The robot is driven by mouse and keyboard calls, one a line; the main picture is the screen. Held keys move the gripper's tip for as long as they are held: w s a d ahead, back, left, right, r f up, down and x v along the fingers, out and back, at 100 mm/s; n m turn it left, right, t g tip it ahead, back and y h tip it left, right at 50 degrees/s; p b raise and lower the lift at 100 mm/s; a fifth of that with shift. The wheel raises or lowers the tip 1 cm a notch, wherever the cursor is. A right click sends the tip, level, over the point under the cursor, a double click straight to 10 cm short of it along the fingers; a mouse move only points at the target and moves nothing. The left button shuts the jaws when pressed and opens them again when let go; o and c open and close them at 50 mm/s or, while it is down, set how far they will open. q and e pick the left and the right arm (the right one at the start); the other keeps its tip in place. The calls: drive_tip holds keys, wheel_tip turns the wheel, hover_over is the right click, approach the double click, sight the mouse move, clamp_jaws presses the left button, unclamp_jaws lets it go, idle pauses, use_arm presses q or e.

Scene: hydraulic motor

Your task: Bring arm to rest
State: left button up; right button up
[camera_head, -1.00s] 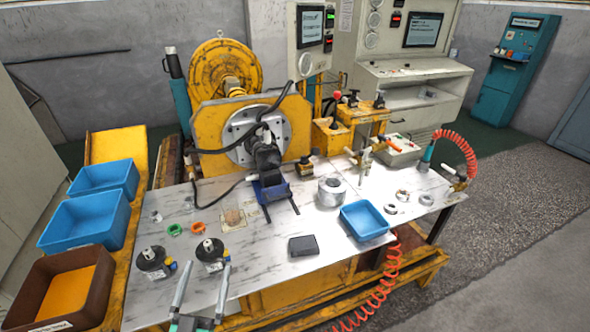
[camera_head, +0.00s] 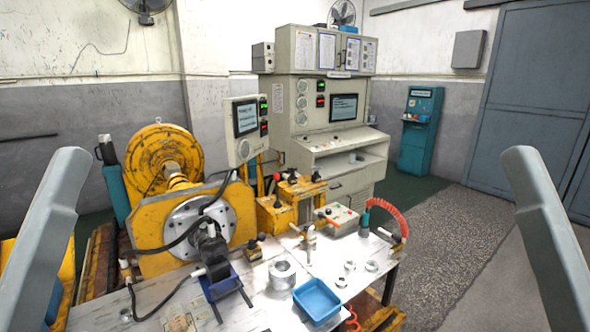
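Two smooth grey parts of my own body rise close to the camera, one at the left edge and one at the right edge of the head view. They look like parts of my two arms, in nearly mirrored poses. No pair of gripper fingertips can be made out on either side. Both grey parts appear clear of the workbench (camera_head: 255,312), and neither visibly touches anything.
The yellow motor stand (camera_head: 150,237) carries a black motor part (camera_head: 212,252). A metal ring (camera_head: 282,274), a blue tray (camera_head: 317,301) and several small rings lie on the bench. A control cabinet (camera_head: 325,110) stands behind; grey floor (camera_head: 450,270) is clear at right.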

wheel_tip(320, 180, up, 38)
drive_tip(key=p, duration=3.4)
drive_tip(key=shift+p, duration=0.4)
